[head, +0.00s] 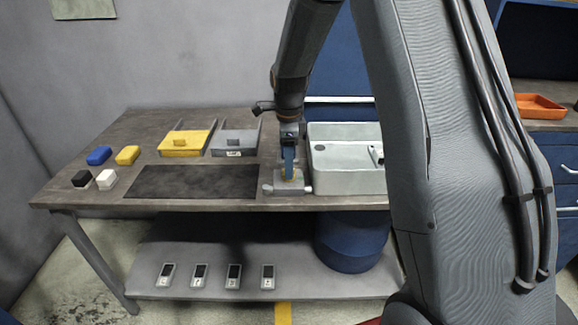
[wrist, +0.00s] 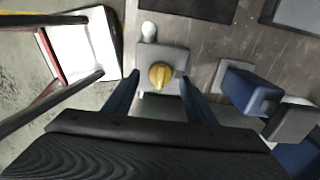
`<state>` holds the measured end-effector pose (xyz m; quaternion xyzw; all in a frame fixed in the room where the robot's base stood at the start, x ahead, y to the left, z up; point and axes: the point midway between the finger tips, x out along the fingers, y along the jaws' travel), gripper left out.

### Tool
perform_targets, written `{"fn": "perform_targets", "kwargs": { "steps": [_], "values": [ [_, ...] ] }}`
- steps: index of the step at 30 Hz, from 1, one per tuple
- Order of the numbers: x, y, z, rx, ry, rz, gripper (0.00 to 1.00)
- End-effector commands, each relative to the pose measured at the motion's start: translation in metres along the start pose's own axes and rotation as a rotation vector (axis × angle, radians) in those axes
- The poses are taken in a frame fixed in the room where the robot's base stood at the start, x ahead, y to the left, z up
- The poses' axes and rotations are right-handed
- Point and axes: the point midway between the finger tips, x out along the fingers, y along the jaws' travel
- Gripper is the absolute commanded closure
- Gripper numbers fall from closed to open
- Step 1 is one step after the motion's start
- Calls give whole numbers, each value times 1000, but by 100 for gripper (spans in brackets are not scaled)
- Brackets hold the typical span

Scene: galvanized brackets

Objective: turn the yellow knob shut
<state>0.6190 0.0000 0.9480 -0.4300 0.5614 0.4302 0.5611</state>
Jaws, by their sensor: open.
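The yellow knob (wrist: 160,75) sits on a light grey base plate (wrist: 147,53) in the wrist view. My gripper (wrist: 160,82) is open, with one dark blue finger on each side of the knob and a visible gap at both sides. In the head view my gripper (head: 289,166) points down over the grey base (head: 271,187) near the bench's front edge. Only a little of the knob shows there, behind the fingers. A white rounded stub (wrist: 149,30) stands out from the base. I cannot tell how far the knob is turned.
A pale basin (head: 325,181) stands close to the right of the base. A dark mat (head: 190,182), a yellow bin (head: 183,150) and a grey bin (head: 235,152) lie to the left. Small blocks (head: 99,155) sit further left. A blue drum (head: 352,245) stands below.

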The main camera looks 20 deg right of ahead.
Motion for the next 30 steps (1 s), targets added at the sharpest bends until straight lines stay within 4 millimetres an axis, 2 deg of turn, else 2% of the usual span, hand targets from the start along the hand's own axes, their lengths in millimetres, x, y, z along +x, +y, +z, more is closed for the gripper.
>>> {"fn": "perform_targets", "kwargs": {
  "steps": [6,15,22,23,30],
  "values": [
    [19,0,0,-1,0,0,49],
    [22,0,0,-1,0,0,49],
    [21,0,0,-1,0,0,88],
    [21,0,0,-1,0,0,90],
    [21,0,0,-23,0,0,90]
  ]
}}
